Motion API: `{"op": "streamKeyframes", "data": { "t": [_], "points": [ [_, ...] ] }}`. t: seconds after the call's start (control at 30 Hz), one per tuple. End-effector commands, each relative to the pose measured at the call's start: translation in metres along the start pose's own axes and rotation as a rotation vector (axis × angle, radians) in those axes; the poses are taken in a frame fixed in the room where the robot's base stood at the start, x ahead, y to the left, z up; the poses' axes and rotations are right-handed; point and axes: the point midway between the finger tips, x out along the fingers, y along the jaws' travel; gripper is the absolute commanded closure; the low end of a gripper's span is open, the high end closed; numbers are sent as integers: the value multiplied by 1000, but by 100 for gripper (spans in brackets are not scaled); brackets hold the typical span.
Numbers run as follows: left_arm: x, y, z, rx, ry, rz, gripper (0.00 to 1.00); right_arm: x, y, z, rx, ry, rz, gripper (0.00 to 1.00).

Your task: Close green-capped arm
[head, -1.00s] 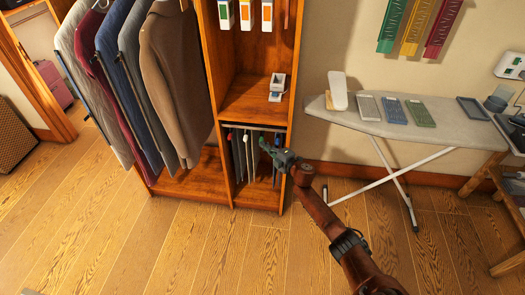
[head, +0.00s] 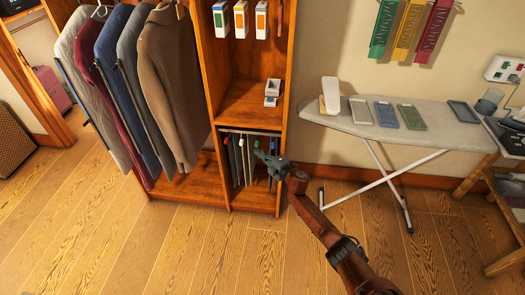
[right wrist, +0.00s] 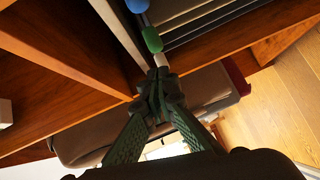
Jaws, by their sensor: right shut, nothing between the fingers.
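The green-capped arm (right wrist: 152,40) shows in the right wrist view just beyond my right gripper's fingertips (right wrist: 158,80); a pale part sits between its green cap and the fingertips. I cannot tell whether the fingertips touch it. In the head view my right gripper (head: 260,155) is shut and empty at the front of the lower right cabinet compartment, among the hanging arms. There the green cap (head: 256,143) shows small, just above the fingertips. A blue cap (right wrist: 138,6) lies beyond the green one in the right wrist view. My left gripper is not in view.
Red (head: 226,141) and white (head: 241,142) caps show on arms left of my gripper. The wooden cabinet (head: 286,95) borders the compartment. Clothes (head: 168,85) hang to the left. An ironing board (head: 340,122) stands to the right. The floor in front is clear.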

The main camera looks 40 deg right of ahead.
Motion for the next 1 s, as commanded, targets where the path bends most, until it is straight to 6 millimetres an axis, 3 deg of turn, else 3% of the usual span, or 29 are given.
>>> {"op": "streamKeyframes", "data": {
  "t": [0.07,0.3,0.5,0.87,1.0],
  "points": [
    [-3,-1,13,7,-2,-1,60,-4,5,-9,1,4,3,100],
    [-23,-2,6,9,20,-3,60,-61,4,-6,0,1,1,100],
    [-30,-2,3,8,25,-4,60,-92,2,-6,0,2,0,100],
    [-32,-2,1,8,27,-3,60,-104,0,-6,1,1,-1,100],
    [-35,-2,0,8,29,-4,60,-111,-25,0,45,-24,-33,100]
  ]
}}
